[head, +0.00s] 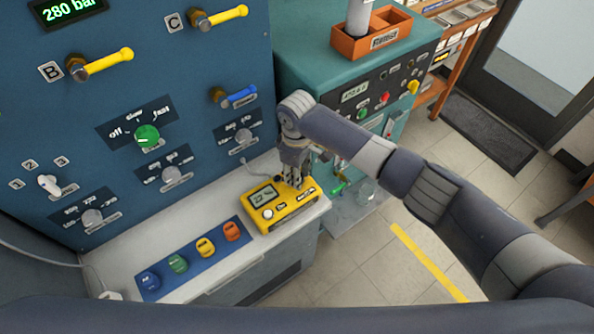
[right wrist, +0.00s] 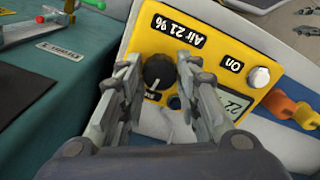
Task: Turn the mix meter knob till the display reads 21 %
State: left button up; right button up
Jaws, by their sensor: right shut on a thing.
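The yellow mix meter (head: 285,212) lies on the white bench ledge; in the right wrist view the mix meter (right wrist: 197,38) appears upside down. Its black knob (right wrist: 158,72) sits between the fingers of my right gripper (right wrist: 158,78), which is shut on it. In the head view my right gripper (head: 295,178) reaches down onto the meter's far right part and hides the knob. The meter's display (head: 264,196) is lit; in the wrist view the display (right wrist: 236,106) seems to start with 22, the rest hidden by a finger. My left gripper is out of view.
A blue mat (head: 192,258) with several coloured tags lies left of the meter. The blue panel (head: 200,80) with yellow handles and knobs rises behind. A teal cabinet (head: 320,65) carrying an orange tray (head: 350,47) stands to the right.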

jog(key=n, duration=0.4)
jog(key=shift+s+n, duration=0.1)
jog(key=shift+n, duration=0.2)
jog(key=n, duration=0.5)
jog(key=shift+n, duration=0.3)
jog(key=o, duration=1.1)
jog(key=shift+c, duration=0.2)
jog(key=shift+r, duration=0.1)
notch_tip(320, 180, up, 12)
